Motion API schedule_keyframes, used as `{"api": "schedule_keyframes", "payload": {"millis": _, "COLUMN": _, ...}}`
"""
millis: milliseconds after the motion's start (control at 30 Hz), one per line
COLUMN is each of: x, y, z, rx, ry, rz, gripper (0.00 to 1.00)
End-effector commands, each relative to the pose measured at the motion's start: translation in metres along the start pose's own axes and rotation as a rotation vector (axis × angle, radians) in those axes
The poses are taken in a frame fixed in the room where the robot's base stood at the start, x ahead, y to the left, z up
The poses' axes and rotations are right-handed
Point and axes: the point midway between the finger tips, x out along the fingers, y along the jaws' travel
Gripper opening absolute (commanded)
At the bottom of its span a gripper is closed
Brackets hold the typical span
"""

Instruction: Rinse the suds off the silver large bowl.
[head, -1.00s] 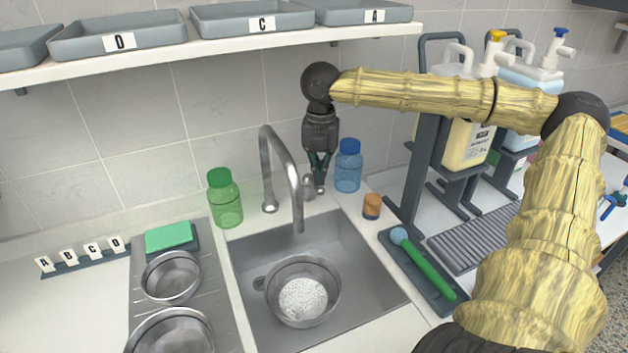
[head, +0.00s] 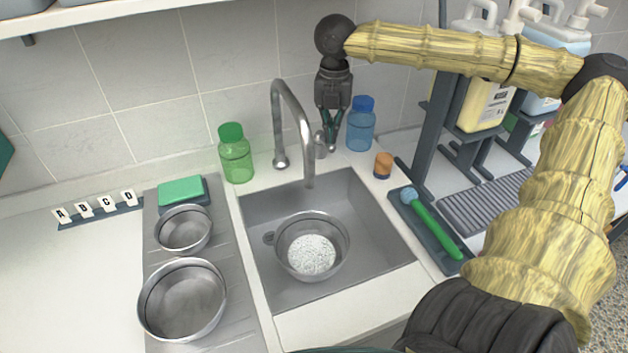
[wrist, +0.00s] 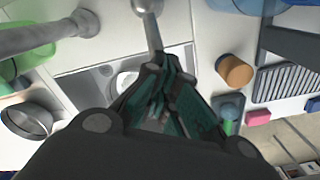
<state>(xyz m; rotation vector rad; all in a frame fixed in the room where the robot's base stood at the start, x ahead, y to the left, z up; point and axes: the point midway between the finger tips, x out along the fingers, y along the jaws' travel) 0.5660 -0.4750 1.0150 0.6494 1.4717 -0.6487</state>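The silver bowl with white suds (head: 290,258) stands upright in the sink; the suds (head: 311,254) cover its bottom. The faucet (head: 305,128) arches over the sink, its spout end above the sink behind the bowl. No water stream shows. My gripper (head: 329,146) points down at the faucet's lever (head: 320,146), right of the spout. In the wrist view my gripper (wrist: 168,82) has its fingers drawn together, with the lever (wrist: 153,38) running up to their tips. I cannot tell whether they touch it. My fingers hide part of the sink in the wrist view.
Two empty silver bowls (head: 184,302) (head: 184,232) stand on the drainboard, below a green sponge (head: 181,190). A green bottle (head: 236,158), a blue bottle (head: 361,128) and an orange-capped jar (head: 383,165) flank the faucet. A green brush (head: 432,222) lies in a tray at right.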

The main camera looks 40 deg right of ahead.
Motion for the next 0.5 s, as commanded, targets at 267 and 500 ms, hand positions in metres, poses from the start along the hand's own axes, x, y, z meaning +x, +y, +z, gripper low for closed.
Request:
{"api": "schedule_keyframes", "payload": {"millis": 267, "x": 0.010, "y": 0.000, "z": 0.000, "rx": 0.000, "ry": 0.000, "rz": 0.000, "gripper": 0.00}}
{"api": "schedule_keyframes", "payload": {"millis": 500, "x": 0.017, "y": 0.000, "z": 0.000, "rx": 0.000, "ry": 0.000, "rz": 0.000, "gripper": 0.00}}
